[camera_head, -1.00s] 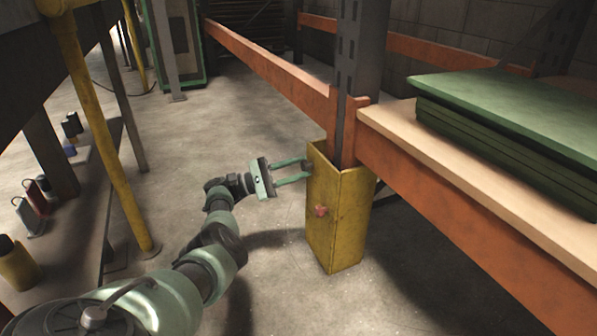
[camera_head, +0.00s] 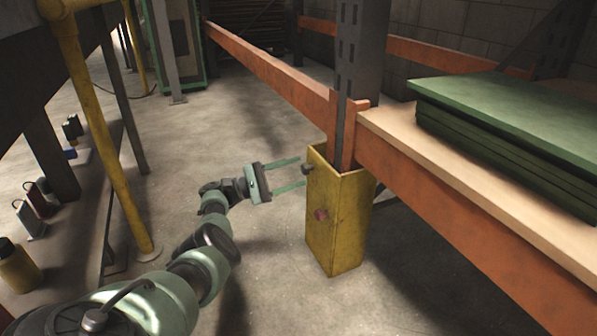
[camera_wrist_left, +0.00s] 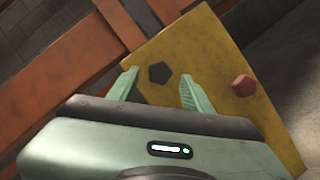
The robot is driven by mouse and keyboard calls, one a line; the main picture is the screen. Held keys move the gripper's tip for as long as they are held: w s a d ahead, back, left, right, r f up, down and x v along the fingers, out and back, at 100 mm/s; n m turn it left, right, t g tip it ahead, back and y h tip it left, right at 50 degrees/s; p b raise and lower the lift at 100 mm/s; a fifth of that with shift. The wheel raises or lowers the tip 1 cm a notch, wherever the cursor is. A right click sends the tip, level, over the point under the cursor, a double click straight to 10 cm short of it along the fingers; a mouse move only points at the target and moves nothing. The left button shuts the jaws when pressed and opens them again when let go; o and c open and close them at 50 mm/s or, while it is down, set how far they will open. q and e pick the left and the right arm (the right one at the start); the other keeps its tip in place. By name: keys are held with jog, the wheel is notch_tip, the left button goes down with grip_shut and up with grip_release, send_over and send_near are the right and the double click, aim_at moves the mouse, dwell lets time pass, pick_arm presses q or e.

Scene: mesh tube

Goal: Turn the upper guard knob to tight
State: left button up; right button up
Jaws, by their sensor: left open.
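A yellow guard (camera_head: 340,225) wraps the foot of the rack upright. Its dark upper knob (camera_head: 307,168) is near the top of the face toward my left gripper. It shows as a dark many-sided knob in the left wrist view (camera_wrist_left: 159,73). A red lower knob (camera_head: 321,215) sits below it and also shows in the left wrist view (camera_wrist_left: 243,85). My left gripper (camera_head: 301,172) is open, its two green fingers on either side of the upper knob's line, with a visible gap to the knob. My right gripper is not in view.
Orange rack beams (camera_head: 440,205) run beside and behind the guard. Green boards (camera_head: 520,130) lie on the shelf at the right. A yellow post (camera_head: 100,130) and a low shelf with several small items stand at the left. The floor (camera_head: 200,140) between is clear.

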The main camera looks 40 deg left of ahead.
pick_arm(q)
jog(key=v, duration=0.6)
jog(key=shift+b, duration=0.3)
jog(key=shift+s, duration=0.1)
